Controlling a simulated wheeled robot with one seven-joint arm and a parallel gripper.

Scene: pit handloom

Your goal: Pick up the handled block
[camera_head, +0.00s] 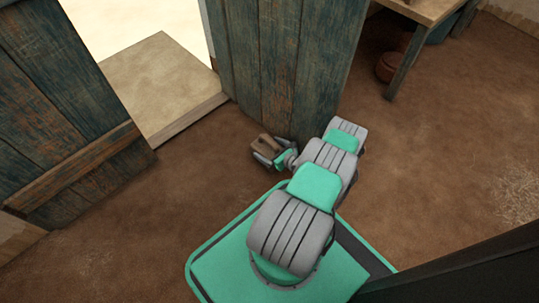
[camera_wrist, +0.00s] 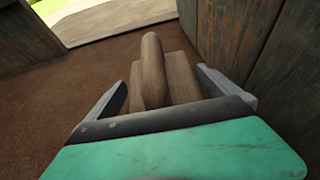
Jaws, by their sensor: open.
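The handled block is a brown wooden piece (camera_head: 266,142) on the earthen floor, close to the lower edge of the right door leaf. In the wrist view the block (camera_wrist: 182,78) has a rounded upright handle (camera_wrist: 153,70) on it. My gripper (camera_head: 262,156) is at the block in the head view. In the wrist view my gripper (camera_wrist: 165,92) is open, with one finger on each side of the block. I cannot tell whether either finger touches it. The block's near lower part is hidden behind my gripper's body.
A weathered plank door leaf (camera_head: 285,65) stands just behind the block, also close on the right in the wrist view (camera_wrist: 235,35). Another leaf (camera_head: 60,100) stands left, with a pale step (camera_head: 160,85) between. A table (camera_head: 425,10) and reddish pot (camera_head: 388,67) are at upper right. Floor on the right is clear.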

